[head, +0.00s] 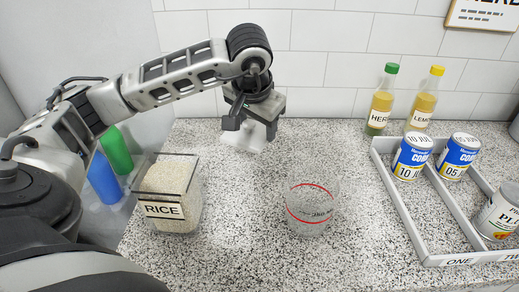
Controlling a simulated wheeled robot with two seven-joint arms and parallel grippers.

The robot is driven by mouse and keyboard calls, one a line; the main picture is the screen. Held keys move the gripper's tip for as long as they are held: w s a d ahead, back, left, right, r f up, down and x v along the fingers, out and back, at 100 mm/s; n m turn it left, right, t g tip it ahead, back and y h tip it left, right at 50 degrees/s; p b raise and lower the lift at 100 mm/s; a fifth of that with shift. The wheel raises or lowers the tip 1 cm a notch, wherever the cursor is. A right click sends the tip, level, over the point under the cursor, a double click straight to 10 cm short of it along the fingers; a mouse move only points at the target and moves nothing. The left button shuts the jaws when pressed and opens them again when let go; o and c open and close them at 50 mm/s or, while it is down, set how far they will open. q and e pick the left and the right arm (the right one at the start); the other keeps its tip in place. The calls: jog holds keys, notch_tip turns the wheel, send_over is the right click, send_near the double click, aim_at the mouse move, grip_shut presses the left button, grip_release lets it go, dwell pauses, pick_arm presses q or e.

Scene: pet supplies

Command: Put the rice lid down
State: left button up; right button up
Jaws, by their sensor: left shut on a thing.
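My left gripper (250,117) is shut on the rice lid (243,135), a pale flat piece at the back of the counter near the tiled wall. The gripper hides the lid's upper part. I cannot tell whether the lid touches the counter. The rice container (171,212), a clear square box labelled RICE, stands upright at the left with its top uncovered and pale rice inside. The lid is behind and to the right of it. My right gripper is not in view.
A clear round vessel with red lines (312,211) stands mid-counter. At right, a grey divided tray (392,190) holds several cans. Two bottles (381,101) (424,104) stand behind it. Blue (103,178) and green (116,150) items are at far left. The speckled counter (325,150) is clear behind the vessel.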

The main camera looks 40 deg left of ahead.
aim_at(255, 139)
pick_arm(q)
notch_tip(255, 139, down, 2)
jog(key=shift+s+f, duration=0.1)
jog(key=shift+f, duration=0.1)
notch_tip(255, 139, down, 4)
jog(key=shift+f, duration=0.1)
jog(key=o, duration=1.5)
jog(key=shift+r, duration=0.3)
jog(key=v, duration=1.1)
jog(key=shift+d+r, duration=0.1)
jog(key=shift+r, duration=0.2)
